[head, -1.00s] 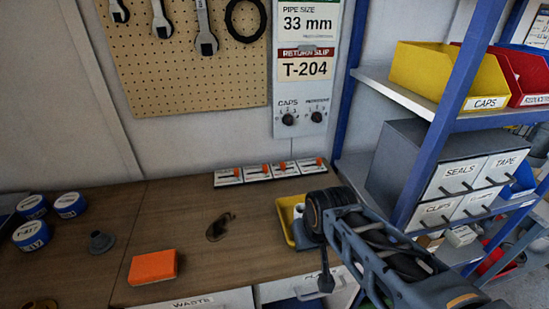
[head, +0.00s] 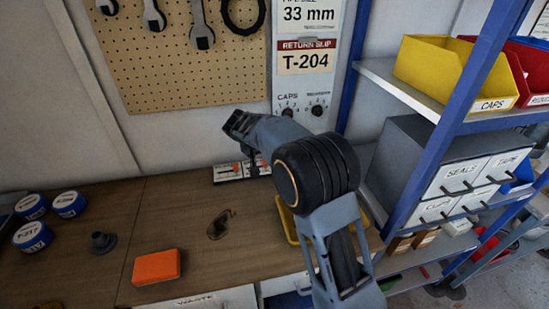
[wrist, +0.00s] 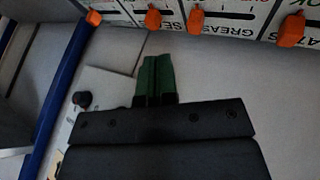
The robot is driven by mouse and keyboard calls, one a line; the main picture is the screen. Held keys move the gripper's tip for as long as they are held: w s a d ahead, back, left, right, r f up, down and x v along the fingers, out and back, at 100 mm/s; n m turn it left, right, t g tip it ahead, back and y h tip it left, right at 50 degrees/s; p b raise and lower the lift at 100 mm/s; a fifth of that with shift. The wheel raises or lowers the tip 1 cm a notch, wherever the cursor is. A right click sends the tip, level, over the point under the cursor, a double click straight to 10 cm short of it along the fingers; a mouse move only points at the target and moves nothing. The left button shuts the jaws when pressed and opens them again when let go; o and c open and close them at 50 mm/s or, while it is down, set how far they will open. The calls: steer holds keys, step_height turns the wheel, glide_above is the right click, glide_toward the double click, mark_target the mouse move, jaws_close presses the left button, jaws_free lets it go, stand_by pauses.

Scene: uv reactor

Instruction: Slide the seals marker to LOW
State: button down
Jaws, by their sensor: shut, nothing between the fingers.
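A row of marker cards with orange sliding knobs stands at the back of the bench against the wall. In the head view two cards show, the left one (head: 228,171) and part of another (head: 262,167); my arm hides the rest. In the wrist view several orange knobs (wrist: 195,20) lie along the top, in dark slots on white labels. One label reads GREASE; I cannot tell which knob is the seals marker. My gripper (wrist: 153,62) is shut, its green fingertips side by side and empty, just below the knobs in the picture and seemingly apart from them.
A yellow tray (head: 287,226) lies partly behind my arm. A wall panel with dials (head: 317,110) and a blue-posted shelf (head: 440,125) stand close by.

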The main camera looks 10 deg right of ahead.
steer(key=x, duration=0.3)
steer(key=p+x, duration=0.1)
steer(key=x, duration=0.3)
steer(key=p+x, duration=0.1)
steer(key=x, duration=0.2)
steer(key=shift+w+a+f, duration=0.15)
steer(key=shift+w, duration=0.3)
